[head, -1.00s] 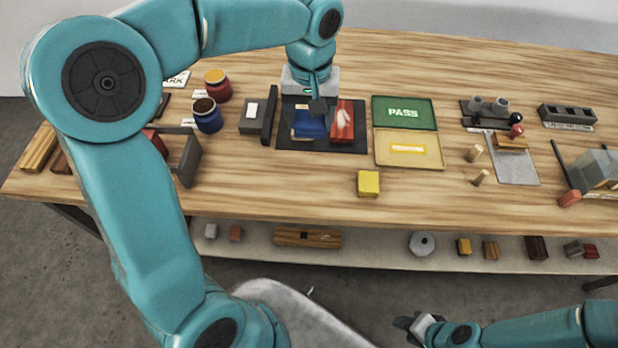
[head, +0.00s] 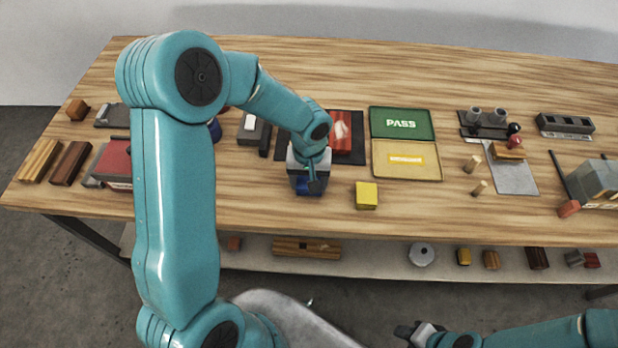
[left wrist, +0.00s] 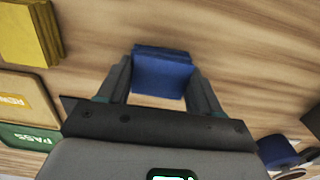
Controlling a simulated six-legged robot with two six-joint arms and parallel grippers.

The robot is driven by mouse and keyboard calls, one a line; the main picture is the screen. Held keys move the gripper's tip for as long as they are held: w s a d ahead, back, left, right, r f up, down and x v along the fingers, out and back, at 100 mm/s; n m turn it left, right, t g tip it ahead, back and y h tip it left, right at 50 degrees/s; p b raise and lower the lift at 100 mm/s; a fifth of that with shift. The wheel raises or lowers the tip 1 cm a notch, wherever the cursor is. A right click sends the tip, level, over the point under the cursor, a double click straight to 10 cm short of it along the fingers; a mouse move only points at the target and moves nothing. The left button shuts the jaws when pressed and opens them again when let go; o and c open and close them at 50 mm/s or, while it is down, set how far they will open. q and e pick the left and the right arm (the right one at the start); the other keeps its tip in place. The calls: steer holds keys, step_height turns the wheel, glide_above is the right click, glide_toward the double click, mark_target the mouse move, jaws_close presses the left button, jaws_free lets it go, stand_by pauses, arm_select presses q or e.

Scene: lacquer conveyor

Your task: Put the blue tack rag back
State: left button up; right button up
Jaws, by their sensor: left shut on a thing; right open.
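The blue tack rag (left wrist: 162,75) is pinched between the two fingers of my left gripper (left wrist: 160,92) in the left wrist view. In the head view my left gripper (head: 309,188) is over the bare wood in front of the dark mat (head: 358,132), with a little of the rag showing below it. The wrist hides most of the rag there, and I cannot tell its height above the table. My right gripper (head: 414,332) is open and empty, low in front of the table.
A red block (head: 340,138) with a white mark lies on the mat. A yellow block (head: 366,195) stands just right of my left gripper. The green PASS tray (head: 403,122) and yellow tray (head: 407,160) lie further right. A blue jar (head: 215,130) is partly hidden by my arm.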

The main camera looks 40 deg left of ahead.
arm_select(q)
steer(key=shift+s+r, duration=0.1)
steer(key=shift+s, duration=0.05)
steer(key=shift+f+b, duration=0.25)
steer(key=shift+b, duration=0.05)
steer(key=o, duration=0.9)
steer(key=shift+o, duration=0.2)
steer(key=shift+r, duration=0.1)
